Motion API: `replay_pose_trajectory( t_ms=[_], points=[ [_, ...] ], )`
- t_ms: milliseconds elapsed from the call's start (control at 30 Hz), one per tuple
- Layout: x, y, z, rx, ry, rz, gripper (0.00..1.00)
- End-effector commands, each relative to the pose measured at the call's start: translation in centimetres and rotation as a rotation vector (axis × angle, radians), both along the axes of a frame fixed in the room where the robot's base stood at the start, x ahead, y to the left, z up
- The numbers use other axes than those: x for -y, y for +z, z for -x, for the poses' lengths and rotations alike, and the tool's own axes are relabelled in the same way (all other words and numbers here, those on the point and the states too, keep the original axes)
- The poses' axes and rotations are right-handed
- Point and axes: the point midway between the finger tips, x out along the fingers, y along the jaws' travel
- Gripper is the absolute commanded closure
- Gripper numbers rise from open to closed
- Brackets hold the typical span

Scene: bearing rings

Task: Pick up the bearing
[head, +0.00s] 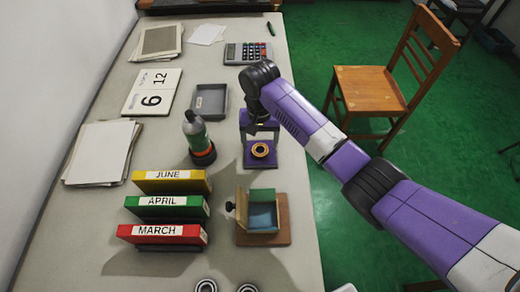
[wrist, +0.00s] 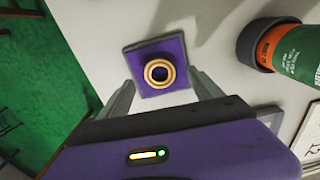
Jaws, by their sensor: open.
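The bearing, a gold ring with a dark centre (head: 260,155), lies flat on a small purple square plate (head: 249,163) on the table. In the wrist view the bearing (wrist: 159,85) sits near the middle of the purple plate (wrist: 136,58). My gripper (head: 260,130) is above the plate, pointing down. In the wrist view my gripper (wrist: 161,78) is open, with one grey finger on each side of the bearing in the picture and nothing held. I cannot tell the exact height of the fingertips above the ring.
A green and orange bottle (head: 198,138) stands left of the plate. A grey tray (head: 198,103) is behind it. An open green box (head: 262,194) on a wooden base is in front. Month blocks (head: 165,233) stand front left. Two grey rings (head: 206,286) show at the bottom edge.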

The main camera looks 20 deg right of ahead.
Motion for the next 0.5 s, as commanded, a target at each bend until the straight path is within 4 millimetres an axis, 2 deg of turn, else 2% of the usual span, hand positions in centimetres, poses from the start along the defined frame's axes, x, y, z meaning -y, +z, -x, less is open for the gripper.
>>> replay_pose_trajectory(
  t_ms=[200,500],
  points=[
    [0.0,-2.9,0.2,-0.001,0.0,0.0,0.25],
    [0.0,-3.5,0.2,0.0,0.001,0.0,0.25]
  ],
)
